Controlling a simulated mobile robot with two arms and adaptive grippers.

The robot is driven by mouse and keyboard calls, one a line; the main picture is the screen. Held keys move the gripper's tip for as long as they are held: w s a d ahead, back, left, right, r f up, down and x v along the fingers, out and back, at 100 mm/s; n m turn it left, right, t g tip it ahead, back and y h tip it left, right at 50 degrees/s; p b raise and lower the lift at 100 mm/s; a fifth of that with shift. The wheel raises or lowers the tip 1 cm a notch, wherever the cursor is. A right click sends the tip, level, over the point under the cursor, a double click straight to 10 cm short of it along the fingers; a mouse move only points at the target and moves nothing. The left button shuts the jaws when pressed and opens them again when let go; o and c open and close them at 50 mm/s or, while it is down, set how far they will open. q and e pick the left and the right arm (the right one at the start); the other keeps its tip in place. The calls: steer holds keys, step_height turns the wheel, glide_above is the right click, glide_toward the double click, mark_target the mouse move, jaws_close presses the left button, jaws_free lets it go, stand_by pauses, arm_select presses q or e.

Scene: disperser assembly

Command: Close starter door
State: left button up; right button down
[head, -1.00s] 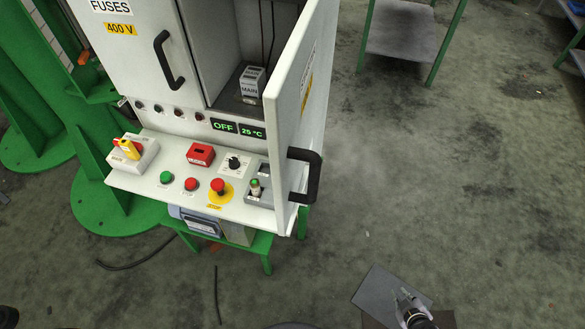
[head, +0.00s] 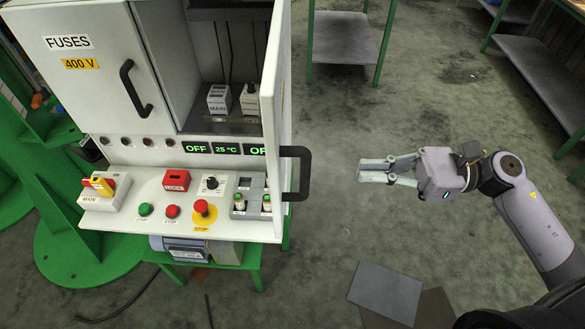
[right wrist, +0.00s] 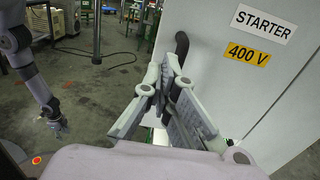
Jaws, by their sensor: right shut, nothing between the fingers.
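The starter door (head: 272,75) stands open at the right side of the cabinet, seen almost edge-on in the head view. Its black handle (head: 305,172) sticks out to the right. In the right wrist view the door's outer face (right wrist: 270,85) carries STARTER and 400 V labels, and the handle (right wrist: 181,47) shows beyond the fingers. My right gripper (head: 361,171) is shut and empty, right of the handle and apart from it. Its fingers point left, towards the handle. My left gripper (right wrist: 58,128) appears small in the right wrist view; its finger state is unclear.
The cabinet's panel (head: 130,205) has several buttons and switches below the closed fuses door (head: 85,65). MAIN blocks (head: 219,98) sit inside the open compartment. A green-legged table (head: 345,40) stands behind.

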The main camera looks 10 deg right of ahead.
mark_target(279, 171)
steer(key=p+x, duration=0.2)
steer(key=x, duration=0.1)
steer(key=p+x, duration=0.2)
steer(key=x, duration=0.2)
steer(key=p+x, duration=0.2)
steer(key=x, duration=0.2)
steer(key=shift+w+a+r, duration=0.1)
steer(key=shift+a+r, duration=0.05)
steer(key=shift+r, duration=0.25)
steer(key=shift+w+a+f+p, duration=0.1)
steer(key=shift+a+f+p, duration=0.15)
steer(key=shift+a+p, duration=0.3)
steer(key=shift+a, duration=0.15)
